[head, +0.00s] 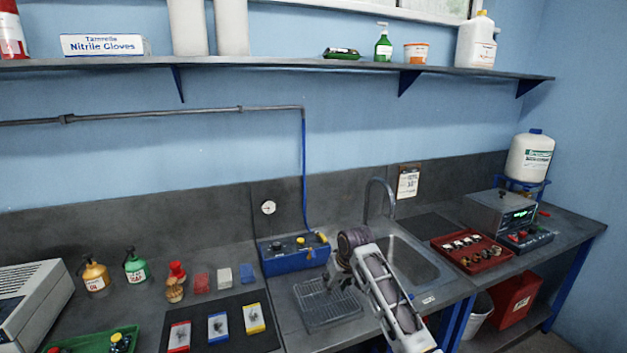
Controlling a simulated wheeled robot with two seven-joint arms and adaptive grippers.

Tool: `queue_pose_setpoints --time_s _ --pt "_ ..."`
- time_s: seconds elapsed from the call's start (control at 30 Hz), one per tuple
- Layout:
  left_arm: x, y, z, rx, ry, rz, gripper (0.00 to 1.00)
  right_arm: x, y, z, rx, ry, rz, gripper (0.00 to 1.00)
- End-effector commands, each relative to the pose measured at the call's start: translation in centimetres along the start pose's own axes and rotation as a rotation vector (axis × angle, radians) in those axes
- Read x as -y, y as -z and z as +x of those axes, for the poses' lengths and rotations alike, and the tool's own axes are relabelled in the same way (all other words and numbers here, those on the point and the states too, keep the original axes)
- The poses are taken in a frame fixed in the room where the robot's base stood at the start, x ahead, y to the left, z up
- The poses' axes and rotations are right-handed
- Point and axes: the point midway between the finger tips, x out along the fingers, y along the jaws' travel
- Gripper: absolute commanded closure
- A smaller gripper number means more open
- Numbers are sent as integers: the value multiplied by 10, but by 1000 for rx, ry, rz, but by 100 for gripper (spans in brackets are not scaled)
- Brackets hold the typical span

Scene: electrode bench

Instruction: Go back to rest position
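My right arm comes in from the bottom right. Its gripper (338,279) hangs over the metal drain tray (318,318), in front of the blue box (284,259) and left of the sink (421,275). I see nothing clearly held in it, but its fingers are too small and dark to tell open from shut. My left gripper is not in view.
Three colour-edged cards lie on a black mat (196,313), with small coloured blocks behind. Spray bottles (135,266) stand at left near a green tray (98,338). A red tray (444,258) of electrodes and a meter (500,212) are at right. A shelf (280,62) runs above.

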Motion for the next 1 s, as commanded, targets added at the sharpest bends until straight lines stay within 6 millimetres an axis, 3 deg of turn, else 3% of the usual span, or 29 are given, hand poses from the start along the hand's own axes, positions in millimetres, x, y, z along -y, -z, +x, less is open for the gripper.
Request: queue_pose_setpoints --time_s 0.43,1.0 --pt "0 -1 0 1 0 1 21 0 -79 29 7 13 27 62" --pt "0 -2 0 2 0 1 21 -2 -170 40 15 4 64 62"
